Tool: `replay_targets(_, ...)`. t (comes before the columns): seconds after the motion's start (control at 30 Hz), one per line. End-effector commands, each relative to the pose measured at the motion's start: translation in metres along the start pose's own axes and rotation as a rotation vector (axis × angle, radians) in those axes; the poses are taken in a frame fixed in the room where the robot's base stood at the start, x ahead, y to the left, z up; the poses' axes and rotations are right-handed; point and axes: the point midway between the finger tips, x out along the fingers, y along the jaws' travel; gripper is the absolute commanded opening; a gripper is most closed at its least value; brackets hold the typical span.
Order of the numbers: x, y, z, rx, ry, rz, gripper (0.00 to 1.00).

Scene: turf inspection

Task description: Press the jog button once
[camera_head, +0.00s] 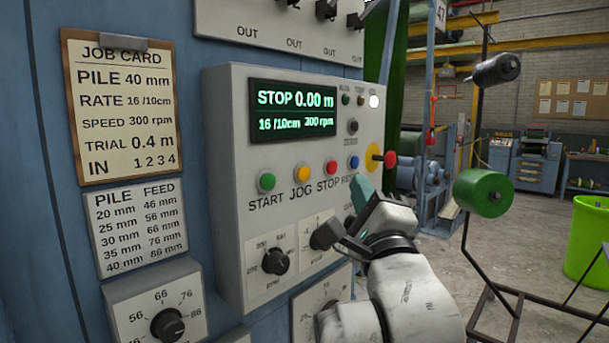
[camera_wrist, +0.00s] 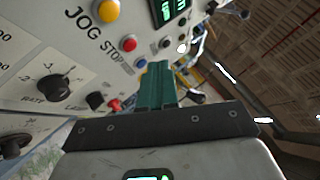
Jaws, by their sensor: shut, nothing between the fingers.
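The jog button (camera_head: 301,174) is a yellow-orange round button above the label JOG on the light grey control panel (camera_head: 225,120). In the wrist view the jog button (camera_wrist: 107,9) is at the top edge, left of centre. My gripper (camera_head: 362,185) has teal fingers, shut and empty, right of and slightly below the button row in the head view. In the wrist view my gripper (camera_wrist: 157,66) is nearest in the picture to the blue button (camera_wrist: 141,64), apart from the jog button. The display (camera_head: 293,110) reads STOP 0.00 m.
The green start button (camera_head: 267,182) and red stop button (camera_head: 330,167) flank the jog button. A yellow-ringed red emergency knob (camera_head: 390,159) sticks out at the right. Dark rotary knobs (camera_head: 275,261) sit below. A job card (camera_head: 121,108) hangs at the left.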

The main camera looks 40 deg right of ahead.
Motion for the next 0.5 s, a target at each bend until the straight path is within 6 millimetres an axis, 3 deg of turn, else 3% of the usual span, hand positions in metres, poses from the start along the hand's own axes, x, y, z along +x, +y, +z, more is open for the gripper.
replay_targets(0.5,0.042,0.035,0.032,0.002,-0.001,0.000,0.00)
